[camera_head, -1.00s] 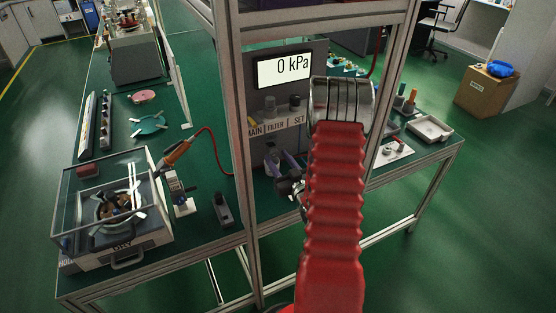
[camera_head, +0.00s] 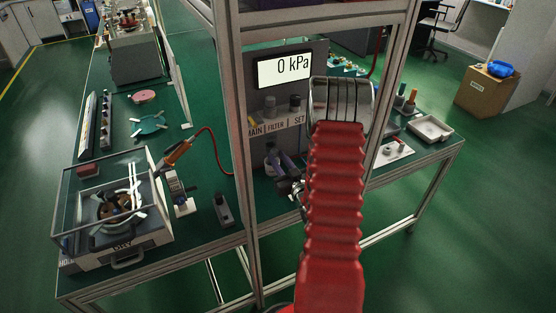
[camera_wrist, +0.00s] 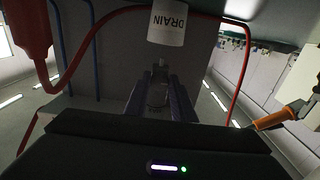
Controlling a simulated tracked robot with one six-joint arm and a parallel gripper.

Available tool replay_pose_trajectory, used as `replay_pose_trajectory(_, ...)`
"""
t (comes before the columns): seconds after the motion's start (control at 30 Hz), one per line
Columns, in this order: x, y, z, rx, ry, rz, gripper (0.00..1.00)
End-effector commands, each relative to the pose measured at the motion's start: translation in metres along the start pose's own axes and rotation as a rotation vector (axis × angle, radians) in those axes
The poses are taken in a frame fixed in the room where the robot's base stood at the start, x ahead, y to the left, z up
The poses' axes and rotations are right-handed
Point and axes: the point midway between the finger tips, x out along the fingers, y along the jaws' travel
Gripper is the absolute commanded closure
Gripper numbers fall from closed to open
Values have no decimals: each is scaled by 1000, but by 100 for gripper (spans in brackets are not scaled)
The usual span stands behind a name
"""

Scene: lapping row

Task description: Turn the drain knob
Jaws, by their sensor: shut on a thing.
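In the head view my gripper (camera_head: 284,172) reaches to the lower part of the grey panel, partly hidden behind my red arm. The knob itself is hard to make out in that view.
The display (camera_head: 284,70) reads 0 kPa. Several knobs stand above the MAIN, FILTER and SET labels (camera_head: 276,126). A metal frame post (camera_head: 240,150) stands close left. A red hose (camera_wrist: 90,55) crosses the wrist view.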

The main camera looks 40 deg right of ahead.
Motion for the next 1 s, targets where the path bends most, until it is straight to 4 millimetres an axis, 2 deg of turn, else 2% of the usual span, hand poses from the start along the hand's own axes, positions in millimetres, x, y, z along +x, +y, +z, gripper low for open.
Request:
replay_pose_trajectory(0.27,0,0,0,46,0,0,100)
replay_pose_trajectory(0.47,0,-1,0,142,0,0,100)
replay_pose_trajectory(1.0,0,-2,0,611,-1,1,100)
